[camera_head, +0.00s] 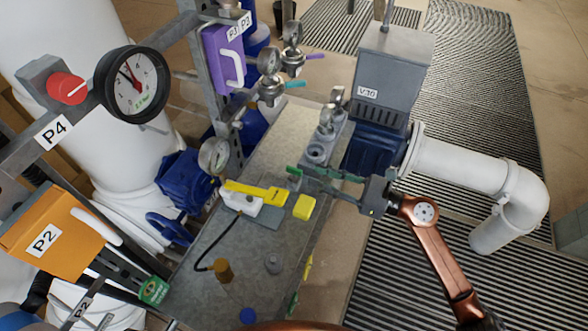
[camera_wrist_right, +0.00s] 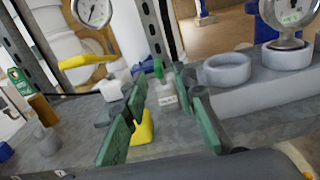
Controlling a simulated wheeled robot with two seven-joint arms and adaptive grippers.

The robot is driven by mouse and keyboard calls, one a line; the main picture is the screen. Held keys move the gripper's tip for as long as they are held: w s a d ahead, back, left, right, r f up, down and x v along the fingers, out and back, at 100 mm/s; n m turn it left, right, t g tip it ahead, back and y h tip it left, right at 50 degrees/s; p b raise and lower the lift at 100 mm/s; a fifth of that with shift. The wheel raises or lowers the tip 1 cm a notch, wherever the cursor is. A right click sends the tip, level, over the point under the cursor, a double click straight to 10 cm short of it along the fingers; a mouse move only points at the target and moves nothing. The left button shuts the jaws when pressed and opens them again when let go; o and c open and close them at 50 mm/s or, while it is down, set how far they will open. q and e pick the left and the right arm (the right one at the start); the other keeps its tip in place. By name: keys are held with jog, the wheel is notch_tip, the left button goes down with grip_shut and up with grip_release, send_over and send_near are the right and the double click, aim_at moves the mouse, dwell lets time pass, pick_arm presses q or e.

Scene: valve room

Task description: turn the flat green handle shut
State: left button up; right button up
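My right gripper (camera_head: 325,180) reaches in from the right, just right of the handle. In the wrist view the two green-padded fingers of my right gripper (camera_wrist_right: 160,110) are spread, with nothing held. Contact with the handle does not show. My left gripper is not in view.
A teal lever (camera_head: 294,84) sits on a gauged valve behind. The V30 pump (camera_head: 390,85) and white pipe (camera_head: 455,165) stand near my right arm.

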aim_at(294, 168)
jog(key=x, duration=0.7)
jog(key=shift+a+r, duration=0.1)
jog(key=shift+a, duration=0.35)
grip_shut()
